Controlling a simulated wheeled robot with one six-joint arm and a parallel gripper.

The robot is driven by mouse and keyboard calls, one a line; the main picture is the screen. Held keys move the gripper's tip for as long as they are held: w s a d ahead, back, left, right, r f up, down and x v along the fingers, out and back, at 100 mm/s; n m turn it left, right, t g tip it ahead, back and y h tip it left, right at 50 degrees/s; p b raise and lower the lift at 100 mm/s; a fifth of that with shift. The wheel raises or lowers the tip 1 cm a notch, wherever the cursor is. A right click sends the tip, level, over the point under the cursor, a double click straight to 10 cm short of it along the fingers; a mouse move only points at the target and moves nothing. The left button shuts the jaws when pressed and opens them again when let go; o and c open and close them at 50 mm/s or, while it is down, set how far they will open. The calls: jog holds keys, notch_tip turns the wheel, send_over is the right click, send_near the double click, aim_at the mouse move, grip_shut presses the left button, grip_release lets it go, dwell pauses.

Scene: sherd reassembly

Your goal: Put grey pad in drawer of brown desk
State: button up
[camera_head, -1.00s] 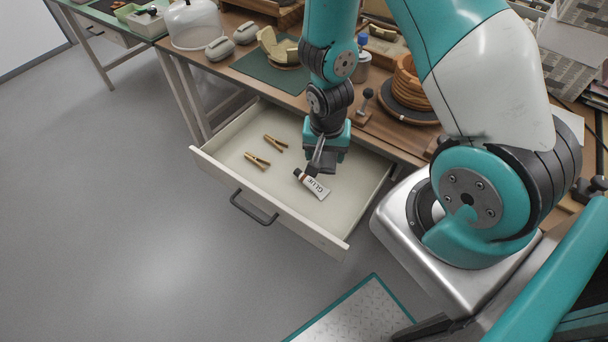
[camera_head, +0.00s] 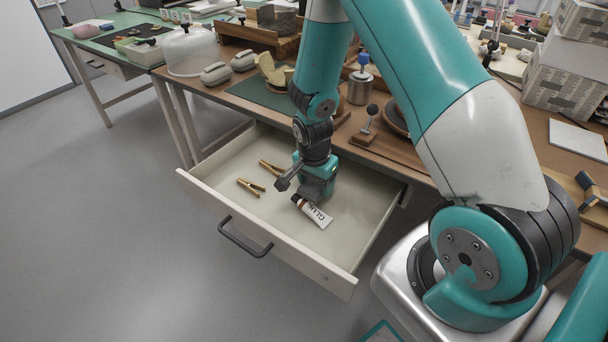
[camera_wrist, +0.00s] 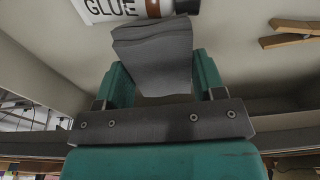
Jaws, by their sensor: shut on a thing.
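The grey pad (camera_wrist: 155,55), a wavy-edged grey block, shows in the wrist view between the two teal fingers of my gripper (camera_head: 316,188). My gripper is shut on it. In the head view my gripper is low inside the open drawer (camera_head: 215,185) of the brown desk (camera_head: 245,90), and the pad is hard to make out there. The gap between pad and drawer floor cannot be told. The glue tube (camera_head: 314,213) lies right beside my gripper; it also shows in the wrist view (camera_wrist: 112,8).
Two wooden clothes-pegs (camera_head: 251,187) lie at the drawer's left; one shows in the wrist view (camera_wrist: 292,32). The drawer floor is bare at the front and right. A stamp-like tool (camera_head: 368,125) and a metal canister (camera_head: 360,85) stand on the desk behind.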

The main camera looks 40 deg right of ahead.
jog(key=w, duration=0.4)
jog(key=w+d, duration=0.1)
jog(key=w, duration=0.1)
jog(key=shift+w+d+f, duration=0.1)
jog(key=shift+w, duration=0.25)
jog(key=shift+f, duration=1.65)
jog(key=shift+f, duration=0.15)
jog(key=o, duration=1)
